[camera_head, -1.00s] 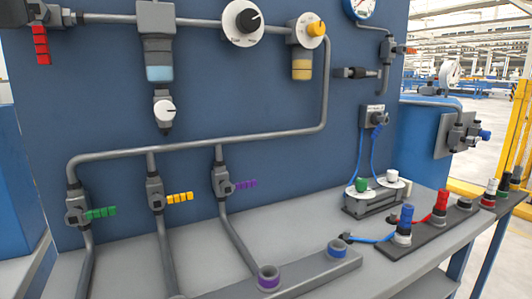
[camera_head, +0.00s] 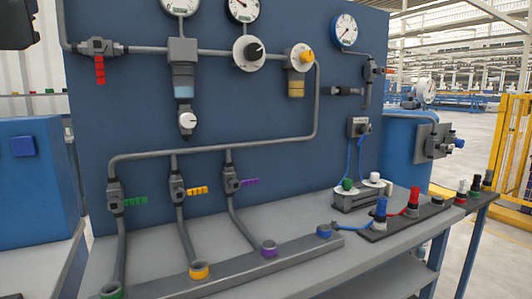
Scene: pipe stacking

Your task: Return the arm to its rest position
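Neither my arm nor my gripper can be made out in the head view. A dark block (camera_head: 17,25) is cut off at the top left corner, and I cannot tell what it is. A blue pipe piece (camera_head: 381,208) and a red one (camera_head: 413,200) stand upright on a dark strip (camera_head: 372,235) at the right of the bench. A grey bar (camera_head: 225,268) on the bench has collars in green (camera_head: 110,291), yellow (camera_head: 199,270), purple (camera_head: 269,248) and blue (camera_head: 323,231).
A blue panel (camera_head: 240,95) with pipes, gauges and coloured valve handles rises behind the grey bench (camera_head: 330,262). A blue cabinet (camera_head: 35,180) stands at the left. A yellow fence (camera_head: 507,140) is at the right, with open floor (camera_head: 475,130) before it.

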